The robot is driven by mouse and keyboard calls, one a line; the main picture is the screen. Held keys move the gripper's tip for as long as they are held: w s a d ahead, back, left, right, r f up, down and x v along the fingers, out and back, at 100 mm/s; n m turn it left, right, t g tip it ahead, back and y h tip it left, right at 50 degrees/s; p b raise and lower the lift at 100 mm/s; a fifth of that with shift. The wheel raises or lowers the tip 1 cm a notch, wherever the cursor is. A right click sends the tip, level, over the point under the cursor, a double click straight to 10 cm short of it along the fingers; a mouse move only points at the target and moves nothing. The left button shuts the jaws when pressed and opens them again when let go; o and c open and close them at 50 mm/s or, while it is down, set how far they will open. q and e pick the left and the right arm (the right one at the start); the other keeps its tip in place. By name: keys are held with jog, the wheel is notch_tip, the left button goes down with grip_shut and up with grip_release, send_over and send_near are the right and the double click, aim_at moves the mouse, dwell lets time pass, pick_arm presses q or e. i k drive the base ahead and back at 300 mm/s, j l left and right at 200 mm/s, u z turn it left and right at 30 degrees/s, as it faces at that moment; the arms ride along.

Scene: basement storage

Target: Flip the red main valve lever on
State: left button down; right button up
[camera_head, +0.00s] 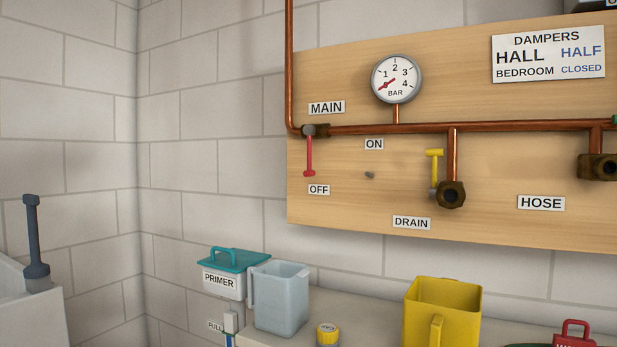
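The red main valve lever (310,157) hangs straight down from its valve (311,130) on the copper pipe, at the left edge of the wooden board. Its lower end is just above the OFF label (319,189). The ON label (374,144) is to the right of the lever, just under the horizontal pipe. The MAIN label (326,107) is above the valve. The pressure gauge (397,79) has its red needle pointing to the lower left, near the low end of the scale. Neither of my grippers is in view.
A yellow drain lever (434,168) stands beside the drain valve (451,195). Below the board, a counter (373,314) holds a clear jug (281,299), a yellow jug (442,311) and a yellow-capped jar (327,335). A PRIMER box (223,284) is at the left. Space before the lever looks clear.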

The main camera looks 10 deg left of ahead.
aim_at(310, 130)
jog(key=i+j+z, duration=0.55)
jog(key=j, duration=0.15)
jog(key=i+j+z, duration=0.1)
jog(key=j+z, duration=0.15)
jog(key=j, duration=0.15)
